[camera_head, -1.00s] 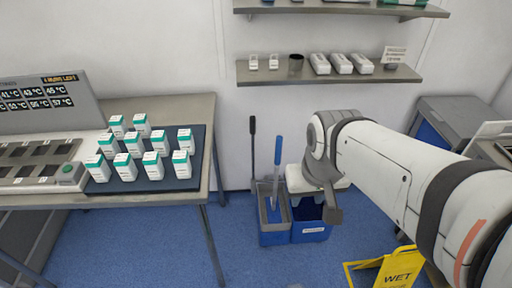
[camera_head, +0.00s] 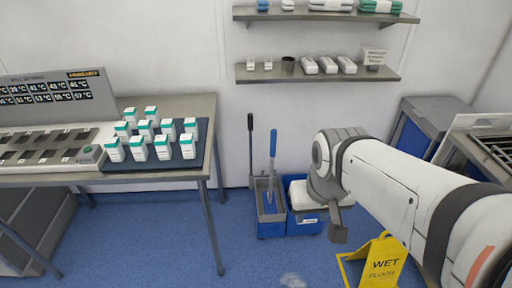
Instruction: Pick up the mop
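The mop has a blue-topped handle (camera_head: 273,145) and stands upright in a grey and blue bucket (camera_head: 270,228) on the blue floor, in the middle of the head view. A black handle (camera_head: 251,150) stands just left of it, its lower end out of sight behind the bucket. My gripper (camera_head: 338,234) is at the end of my white arm, to the right of the mop and apart from it. Only a small dark part of the gripper shows, and I cannot tell whether its fingers are open or shut.
A blue bin (camera_head: 306,222) stands right of the bucket, partly behind my arm. A yellow wet floor sign (camera_head: 384,262) is at the lower right. A table (camera_head: 205,104) with several white-green boxes stands left. Shelves (camera_head: 385,74) hang above.

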